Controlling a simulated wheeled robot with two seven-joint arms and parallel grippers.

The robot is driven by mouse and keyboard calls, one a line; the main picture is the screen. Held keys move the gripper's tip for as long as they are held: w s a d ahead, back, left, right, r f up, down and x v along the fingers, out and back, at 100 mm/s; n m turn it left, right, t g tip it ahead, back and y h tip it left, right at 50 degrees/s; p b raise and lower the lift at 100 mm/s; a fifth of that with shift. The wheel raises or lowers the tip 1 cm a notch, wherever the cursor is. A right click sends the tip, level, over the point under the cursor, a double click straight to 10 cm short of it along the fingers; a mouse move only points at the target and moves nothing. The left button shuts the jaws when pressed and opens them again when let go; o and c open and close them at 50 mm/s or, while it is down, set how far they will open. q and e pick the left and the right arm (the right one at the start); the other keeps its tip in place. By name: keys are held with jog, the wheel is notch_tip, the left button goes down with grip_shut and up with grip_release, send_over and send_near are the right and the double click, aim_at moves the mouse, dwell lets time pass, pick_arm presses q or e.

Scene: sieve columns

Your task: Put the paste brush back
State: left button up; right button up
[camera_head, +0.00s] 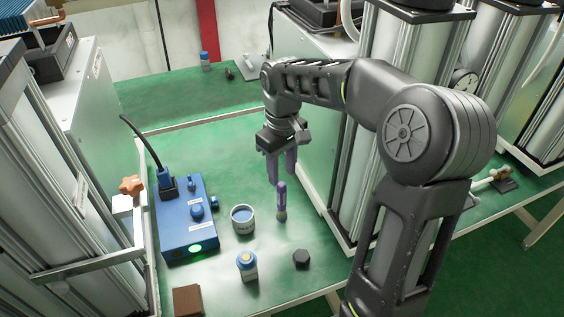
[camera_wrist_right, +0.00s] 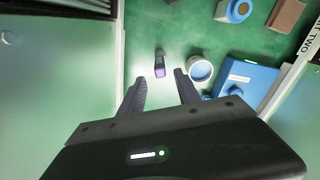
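A small open pot (camera_head: 243,227) with blue contents stands left of the brush. My left gripper is not in view.
A blue device (camera_head: 185,235) with a lit green button stands left of the pot. Tall metal columns flank the bench.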

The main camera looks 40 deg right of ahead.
jog(key=shift+r, duration=1.25)
